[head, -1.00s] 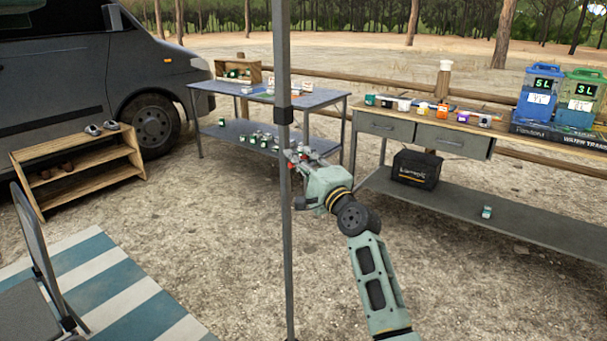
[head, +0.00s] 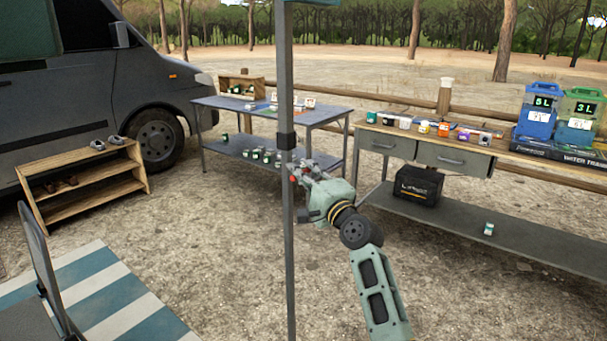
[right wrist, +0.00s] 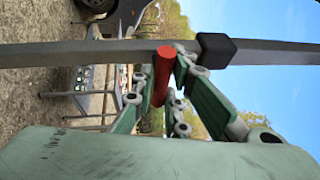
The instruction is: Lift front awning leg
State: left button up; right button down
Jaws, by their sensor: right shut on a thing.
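The awning leg (head: 288,235) is a thin grey upright post in the middle of the head view, with a dark collar (head: 286,140). In the right wrist view the leg (right wrist: 90,52) runs across the top, with its black collar (right wrist: 216,50). My right gripper (head: 301,172) is at the leg, just below the collar. In the right wrist view its green fingers (right wrist: 161,85) are shut on a red handle (right wrist: 164,58) beside the leg. The leg's foot is outside the head view. My left gripper is not in view.
A blue-grey table (head: 320,115) stands behind the leg. A workbench (head: 500,228) with drawers and water containers is at the right. A wooden shoe rack (head: 140,187), a van (head: 70,100), a chair (head: 40,260) and a striped mat (head: 100,285) are at the left.

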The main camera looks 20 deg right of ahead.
jog(key=c, duration=1.8)
grip_release()
jog(key=shift+r, duration=0.5)
jog(key=shift+o, duration=0.2)
jog(key=shift+a+f, duration=0.1)
jog(key=shift+s+f, duration=0.15)
jog(key=v, duration=1.1)
jog(key=shift+s, duration=0.4)
